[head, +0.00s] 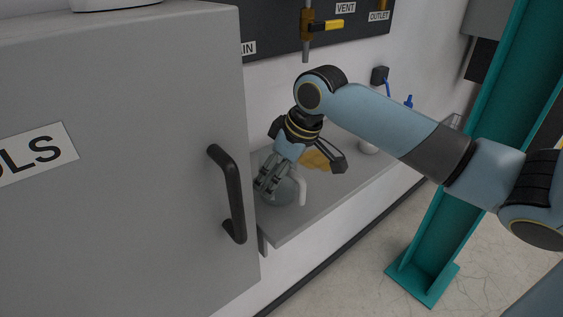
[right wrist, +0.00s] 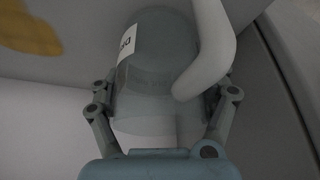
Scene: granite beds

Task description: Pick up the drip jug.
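The drip jug (head: 280,193) is a rounded, see-through grey vessel with a white handle. It appears to stand at the near end of a grey shelf, beside the cabinet. My right gripper (head: 268,183) reaches down to it and hides part of it. In the right wrist view the jug (right wrist: 155,75) fills the space between the two fingers of the right gripper (right wrist: 165,95), with a white label partly showing and the handle at upper right. The fingers lie close along both sides; whether they press on it I cannot tell. My left gripper is not in view.
A grey cabinet (head: 120,170) with a black handle (head: 230,195) stands close to the left of the jug. The shelf (head: 335,195) also bears a yellow cloth-like thing (head: 315,160) and a white container (head: 368,147). A teal post (head: 470,150) rises at right.

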